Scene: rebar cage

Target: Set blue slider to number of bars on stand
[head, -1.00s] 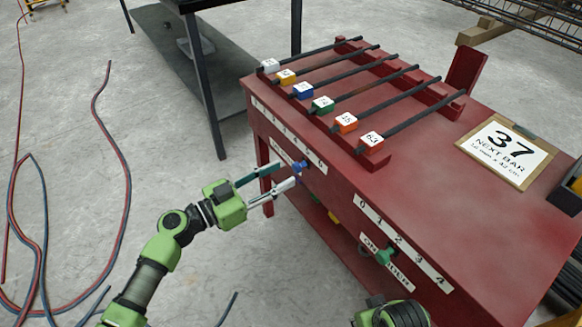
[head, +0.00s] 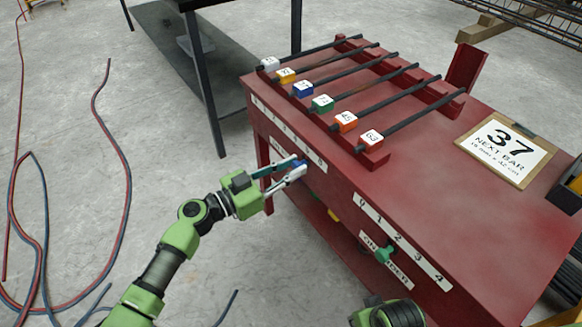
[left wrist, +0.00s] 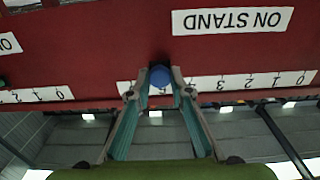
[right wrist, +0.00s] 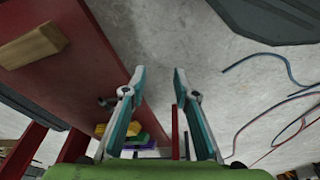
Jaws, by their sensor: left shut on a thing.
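The blue slider (head: 297,163) is a knob on the front of the red bench, largely hidden by my left gripper (head: 299,169). In the left wrist view the slider's round knob (left wrist: 160,76) sits between the fingertips, which are shut on it. The ON STAND scale (left wrist: 235,84) appears upside down there; the knob is past the 3, towards the higher numbers, but the exact number is hidden. Several bars (head: 345,84) with numbered coloured tags lie on the stand (head: 436,105). My right gripper (right wrist: 159,76) is open and empty, away from the slider.
A green slider (head: 385,254) stands on the ON ORDER scale (head: 400,240), right of the blue one. A sign reading 37 NEXT BAR (head: 506,150) lies on the bench top. A dark table (head: 208,90) stands behind; hoses (head: 105,120) lie on the floor.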

